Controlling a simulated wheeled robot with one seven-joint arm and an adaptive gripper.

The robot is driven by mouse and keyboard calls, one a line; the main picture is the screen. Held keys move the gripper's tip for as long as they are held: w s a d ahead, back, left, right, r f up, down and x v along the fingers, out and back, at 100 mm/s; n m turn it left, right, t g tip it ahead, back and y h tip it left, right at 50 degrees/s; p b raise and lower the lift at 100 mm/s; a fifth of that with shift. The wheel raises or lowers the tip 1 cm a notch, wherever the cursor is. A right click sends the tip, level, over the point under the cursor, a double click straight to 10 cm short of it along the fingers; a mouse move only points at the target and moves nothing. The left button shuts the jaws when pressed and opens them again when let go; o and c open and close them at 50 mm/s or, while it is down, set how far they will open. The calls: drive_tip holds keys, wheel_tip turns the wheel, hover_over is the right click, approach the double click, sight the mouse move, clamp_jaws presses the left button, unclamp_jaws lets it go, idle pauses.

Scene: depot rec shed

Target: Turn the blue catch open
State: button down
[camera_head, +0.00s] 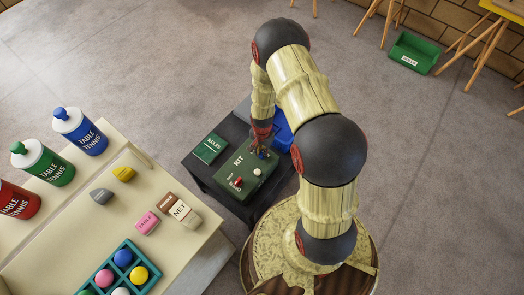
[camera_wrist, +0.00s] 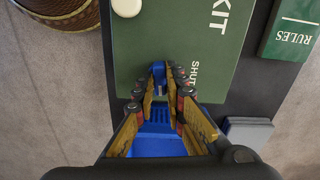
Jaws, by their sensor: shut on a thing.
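The blue catch (camera_wrist: 158,70) sits on the green KIT box (camera_wrist: 205,50), close to the word SHUT in the wrist view. My gripper (camera_wrist: 160,78) points at the catch, with its fingertips closed on either side of it. In the head view the KIT box (camera_head: 240,190) stands on a dark table, and my gripper (camera_head: 260,148) reaches down to its far edge. The catch is mostly hidden there by the fingers. A red knob (camera_head: 238,182) and a cream knob (camera_head: 257,173) are on the box's near part.
A green RULES booklet (camera_head: 209,148) lies on the dark table (camera_head: 202,172) left of the box. A blue bin (camera_head: 283,132) is beside the box, behind my arm. A cream table (camera_head: 95,225) with bottles, blocks and a ball tray stands at left.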

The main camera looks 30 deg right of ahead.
drive_tip(key=shift+m, duration=0.6)
drive_tip(key=c, duration=1.8)
unclamp_jaws()
drive_tip(key=shift+c, duration=0.2)
drive_tip(key=shift+r, duration=0.1)
wheel_tip(320, 180, up, 12)
